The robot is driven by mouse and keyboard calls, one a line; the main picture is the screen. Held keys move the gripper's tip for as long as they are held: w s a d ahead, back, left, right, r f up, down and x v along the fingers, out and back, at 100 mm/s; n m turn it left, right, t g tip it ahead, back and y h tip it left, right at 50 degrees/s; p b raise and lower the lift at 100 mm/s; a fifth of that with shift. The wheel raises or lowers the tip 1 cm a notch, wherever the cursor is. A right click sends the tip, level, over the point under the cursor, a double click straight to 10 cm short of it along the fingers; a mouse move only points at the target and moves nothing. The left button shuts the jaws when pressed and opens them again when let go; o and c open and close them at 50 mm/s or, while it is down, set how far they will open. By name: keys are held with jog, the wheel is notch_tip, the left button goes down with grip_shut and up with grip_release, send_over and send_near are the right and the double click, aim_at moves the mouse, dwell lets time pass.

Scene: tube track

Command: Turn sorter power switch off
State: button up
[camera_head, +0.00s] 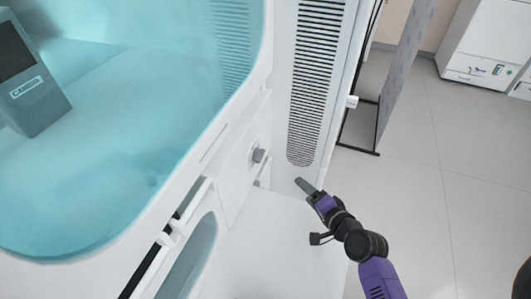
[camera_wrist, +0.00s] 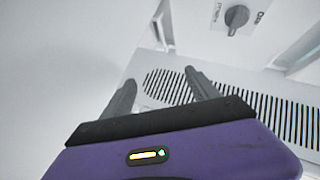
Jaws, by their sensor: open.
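The sorter power switch (camera_head: 259,156) is a grey round knob on the white side panel of the sorter (camera_head: 239,172). In the wrist view the knob (camera_wrist: 237,17) sits at the top right on a light plate with small lettering, too small to read. My gripper (camera_head: 303,184) is to the right of the knob and a little lower in the head view, apart from it. In the wrist view my gripper (camera_wrist: 160,78) has its two dark fingers spread with nothing between them. The knob lies beyond the fingertips, up and to the right.
A slotted vent panel (camera_head: 316,75) stands behind my gripper. A teal window (camera_head: 130,110) with a grey device (camera_head: 35,108) behind it fills the left. A white bar handle (camera_head: 185,210) juts out below the knob. Open floor (camera_head: 440,170) lies to the right.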

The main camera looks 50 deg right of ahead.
jog(key=w+d+m+y, duration=0.2)
jog(key=w+d+m, duration=0.2)
jog(key=m, duration=0.1)
jog(key=m+t+y+p, duration=0.2)
jog(key=m+t+y, duration=0.3)
jog(key=m+y, duration=0.4)
send_near(263, 155)
jog(key=w+n, duration=0.1)
jog(key=w, duration=0.1)
jog(key=shift+y, duration=0.3)
jog(key=x, duration=0.7)
jog(key=shift+w+a+f, duration=0.1)
jog(key=shift+a, duration=0.15)
jog(key=c, duration=1.4)
